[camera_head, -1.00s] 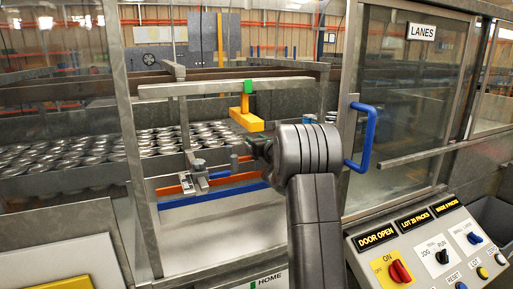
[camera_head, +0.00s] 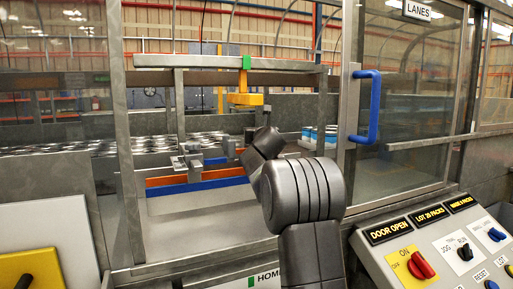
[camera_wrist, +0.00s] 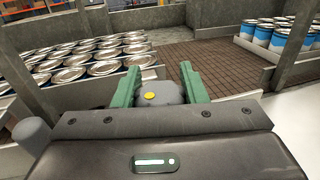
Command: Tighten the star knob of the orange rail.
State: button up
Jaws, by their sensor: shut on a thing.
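The orange rail (camera_head: 195,179) runs across the machine opening in the head view, just above a blue rail (camera_head: 205,188). In the wrist view, a grey knob (camera_wrist: 168,91) with a yellow dot in its centre sits between the two green fingers of my gripper (camera_wrist: 164,86). The fingers are shut on its sides. Its link to the orange rail is hidden in both views. In the head view my wrist covers the right end of the rails, and the fingertips cannot be made out there.
Several silver-topped cans (camera_wrist: 90,62) stand at the left in the wrist view; blue-and-white cans (camera_wrist: 283,35) stand at the right. A yellow-orange block (camera_head: 245,99) hangs above my wrist. The blue-handled door (camera_head: 368,105) is at the right. A grey cylinder (camera_wrist: 32,133) stands left of my gripper.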

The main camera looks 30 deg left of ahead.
jog(key=shift+f+m+t+h+b, duration=0.15)
jog(key=shift+m+t+h+b, duration=0.75)
jog(key=shift+b, duration=1.45)
jog(key=shift+w+d+r+m+t+h+b, duration=0.15)
jog(key=shift+m+h+b, duration=0.2)
jog(key=shift+h, duration=0.2)
jog(key=shift+s+m+t+h+b, duration=0.1)
jog(key=shift+m+t+h+b, duration=0.15)
jog(key=shift+h, duration=0.35)
jog(key=shift+w+d+r+m+t+h+b, duration=0.1)
jog(key=shift+m+h+b, duration=0.3)
jog(key=shift+h, duration=0.15)
jog(key=o, duration=1)
jog(key=shift+c, duration=0.2)
notch_tip(320, 180, up, 10)
jog(key=p, duration=0.8)
jog(key=shift+f, duration=0.1)
